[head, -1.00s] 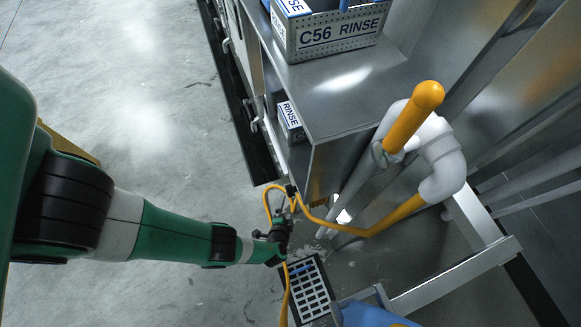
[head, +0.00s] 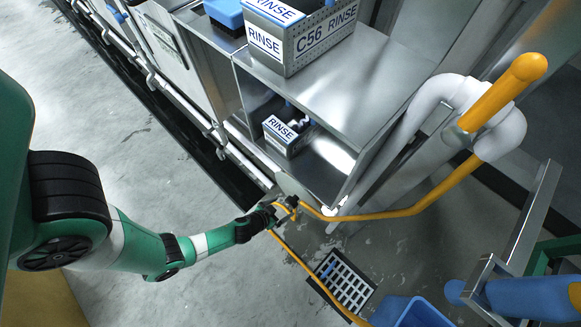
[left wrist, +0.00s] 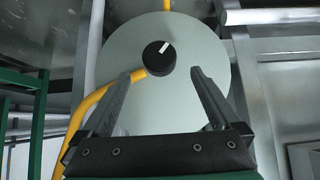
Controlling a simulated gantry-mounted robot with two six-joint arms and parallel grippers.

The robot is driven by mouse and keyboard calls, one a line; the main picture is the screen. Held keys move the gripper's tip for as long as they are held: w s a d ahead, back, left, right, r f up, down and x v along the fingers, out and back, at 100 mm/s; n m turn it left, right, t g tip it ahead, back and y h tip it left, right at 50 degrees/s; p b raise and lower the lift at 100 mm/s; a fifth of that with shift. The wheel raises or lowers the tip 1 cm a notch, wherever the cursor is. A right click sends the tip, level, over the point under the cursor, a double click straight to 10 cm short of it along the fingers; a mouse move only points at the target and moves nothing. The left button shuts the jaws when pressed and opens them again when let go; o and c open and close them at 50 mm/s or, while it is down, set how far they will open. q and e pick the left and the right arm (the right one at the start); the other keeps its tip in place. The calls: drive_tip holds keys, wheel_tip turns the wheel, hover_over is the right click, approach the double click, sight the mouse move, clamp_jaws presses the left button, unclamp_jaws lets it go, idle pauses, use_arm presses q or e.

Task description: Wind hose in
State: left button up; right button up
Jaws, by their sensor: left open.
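The yellow hose (head: 400,212) runs from the pipework at the right to the reel at the cabinet corner. In the left wrist view, the reel is a pale grey disc (left wrist: 205,40) with a black knob (left wrist: 159,57) marked with a white line. The hose also shows in the left wrist view (left wrist: 92,105), curving beside the disc. My left gripper (head: 285,208) is at the reel. In the left wrist view its open fingers (left wrist: 166,73) point at the disc, with the knob between and just beyond the tips. My right gripper is not in view.
A steel cabinet (head: 335,100) carries grey RINSE bins (head: 300,42) on its top and shelf. White pipes (head: 435,92) with a yellow section stand at the right. A drain grate (head: 343,280) and a blue bin (head: 410,312) are below. The floor at the left is clear.

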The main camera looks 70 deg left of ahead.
sight(289, 204)
use_arm(q)
drive_tip(key=b+x, duration=0.3)
drive_tip(key=x, duration=0.4)
drive_tip(key=shift+w+f, duration=0.15)
drive_tip(key=shift+w+a+f+b, duration=0.1)
drive_tip(key=shift+w+a+b, duration=0.05)
drive_tip(key=shift+b, duration=0.2)
drive_tip(key=c, duration=1.3)
drive_tip(key=shift+c, duration=0.2)
